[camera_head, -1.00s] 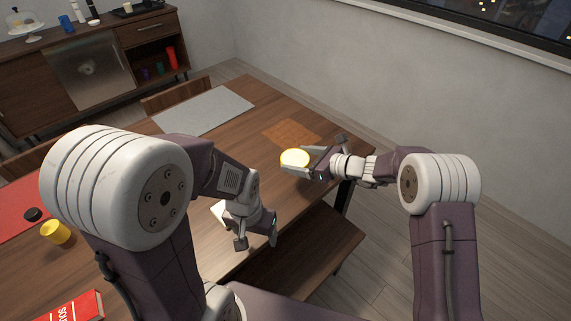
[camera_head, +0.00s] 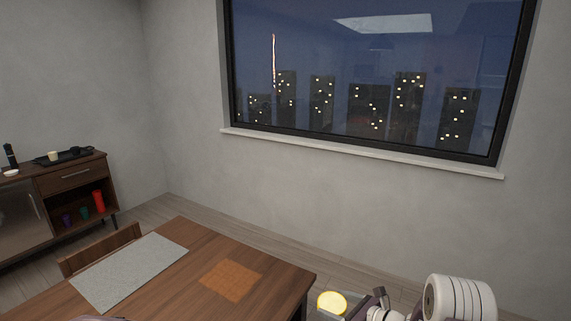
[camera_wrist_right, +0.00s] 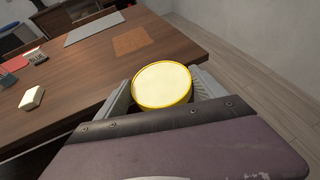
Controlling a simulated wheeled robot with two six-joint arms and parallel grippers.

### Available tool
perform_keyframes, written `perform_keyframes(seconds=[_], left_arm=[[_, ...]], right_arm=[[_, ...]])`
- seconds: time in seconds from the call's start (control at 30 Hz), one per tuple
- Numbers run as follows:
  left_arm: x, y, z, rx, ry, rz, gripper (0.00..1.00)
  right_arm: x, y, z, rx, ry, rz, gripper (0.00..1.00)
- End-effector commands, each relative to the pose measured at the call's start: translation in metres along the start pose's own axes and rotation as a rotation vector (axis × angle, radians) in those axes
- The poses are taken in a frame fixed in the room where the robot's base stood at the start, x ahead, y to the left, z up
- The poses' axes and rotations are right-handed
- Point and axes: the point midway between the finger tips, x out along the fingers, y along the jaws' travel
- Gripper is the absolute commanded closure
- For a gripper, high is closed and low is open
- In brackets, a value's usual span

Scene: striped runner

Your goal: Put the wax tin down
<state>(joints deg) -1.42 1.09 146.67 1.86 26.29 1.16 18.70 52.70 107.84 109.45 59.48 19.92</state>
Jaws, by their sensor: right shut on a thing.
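The wax tin (camera_head: 331,302) is round, with a yellow rim and a pale cream top. In the right wrist view the tin (camera_wrist_right: 162,84) sits between the two fingers of my right gripper (camera_wrist_right: 163,92), which is shut on it. In the head view my right gripper (camera_head: 345,304) is at the bottom edge, right of the table corner. The wooden table (camera_head: 190,287) is left of the tin; the tin is held up near the table's edge. My left gripper is out of view in both current frames.
On the table lie a grey placemat (camera_head: 130,270) and an orange-brown mat (camera_head: 232,280). The wrist view also shows a white block (camera_wrist_right: 32,98) and a small dark-and-white box (camera_wrist_right: 36,56). Bare tabletop surrounds the orange-brown mat. A sideboard (camera_head: 75,195) stands at the far left.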

Motion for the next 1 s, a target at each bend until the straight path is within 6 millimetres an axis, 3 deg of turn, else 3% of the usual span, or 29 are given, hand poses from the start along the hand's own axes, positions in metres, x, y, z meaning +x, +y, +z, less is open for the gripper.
perform_keyframes(seconds=[0.03,0.17,0.27,0.4,0.5,0.7,1.0], left_arm=[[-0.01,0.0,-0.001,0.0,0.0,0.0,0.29],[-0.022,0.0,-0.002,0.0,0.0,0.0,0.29],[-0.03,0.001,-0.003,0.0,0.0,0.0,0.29],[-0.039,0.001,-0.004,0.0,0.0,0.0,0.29],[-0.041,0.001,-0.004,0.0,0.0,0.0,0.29],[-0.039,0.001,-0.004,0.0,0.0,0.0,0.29],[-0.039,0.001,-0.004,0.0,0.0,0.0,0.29]], right_arm=[[-0.023,-0.009,-0.009,0.02,0.001,-0.029,0.67],[-0.072,-0.014,-0.038,0.039,0.0,-0.074,0.67],[-0.106,-0.005,-0.055,0.044,-0.001,-0.086,0.67],[-0.143,0.025,-0.069,0.032,-0.003,-0.062,0.67],[-0.154,0.054,-0.069,0.004,-0.003,-0.005,0.67],[-0.155,0.099,-0.058,-0.06,-0.003,0.135,0.67],[-0.155,0.102,-0.053,-0.079,-0.001,0.188,0.67]])
